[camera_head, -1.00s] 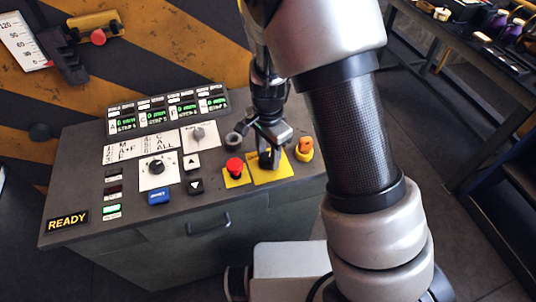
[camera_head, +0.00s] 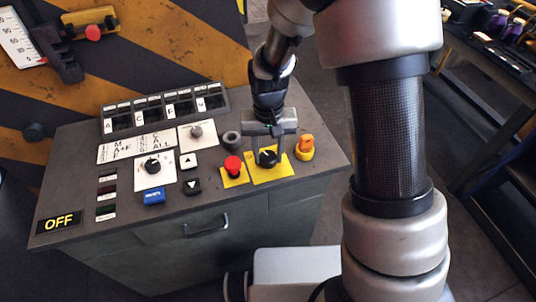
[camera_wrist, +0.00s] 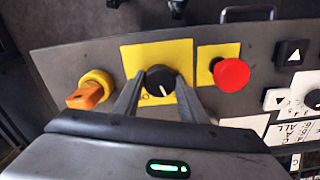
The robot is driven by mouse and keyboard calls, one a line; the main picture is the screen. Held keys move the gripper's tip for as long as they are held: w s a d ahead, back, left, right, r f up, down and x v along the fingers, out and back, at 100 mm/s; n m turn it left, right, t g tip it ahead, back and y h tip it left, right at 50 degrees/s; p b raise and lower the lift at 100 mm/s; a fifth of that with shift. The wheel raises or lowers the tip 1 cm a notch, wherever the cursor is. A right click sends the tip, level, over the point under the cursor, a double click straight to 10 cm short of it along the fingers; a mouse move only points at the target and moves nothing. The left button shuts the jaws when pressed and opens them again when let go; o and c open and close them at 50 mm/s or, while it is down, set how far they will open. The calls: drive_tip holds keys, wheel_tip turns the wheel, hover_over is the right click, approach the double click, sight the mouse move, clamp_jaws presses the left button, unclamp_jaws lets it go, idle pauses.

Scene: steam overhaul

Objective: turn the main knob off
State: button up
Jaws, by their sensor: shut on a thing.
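The main knob (camera_head: 267,157) is a black round knob on a yellow plate (camera_head: 284,171) at the right of the console top. In the wrist view the knob (camera_wrist: 160,80) shows a white pointer line angled toward the lower right, near an "O" mark. My gripper (camera_head: 268,155) reaches down from above, its two fingers on either side of the knob. In the wrist view my gripper (camera_wrist: 160,92) is shut on the knob's sides. The sign (camera_head: 60,221) at the console's front left corner reads "OFF". The display row (camera_head: 164,108) is dark.
A red mushroom button (camera_head: 233,164) stands just left of the knob and an orange key-like switch (camera_head: 305,146) just right. Selector knobs, arrow buttons and a blue button (camera_head: 154,196) lie further left. A workbench (camera_head: 500,60) stands at the right.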

sight(269, 156)
drive_tip(key=n, duration=0.5)
drive_tip(key=shift+b, duration=0.3)
idle(0.4)
drive_tip(key=o, duration=1.1)
drive_tip(key=shift+c, duration=0.2)
wheel_tip(269, 156, up, 18)
drive_tip(key=p, duration=0.1)
drive_tip(key=shift+f, duration=0.25)
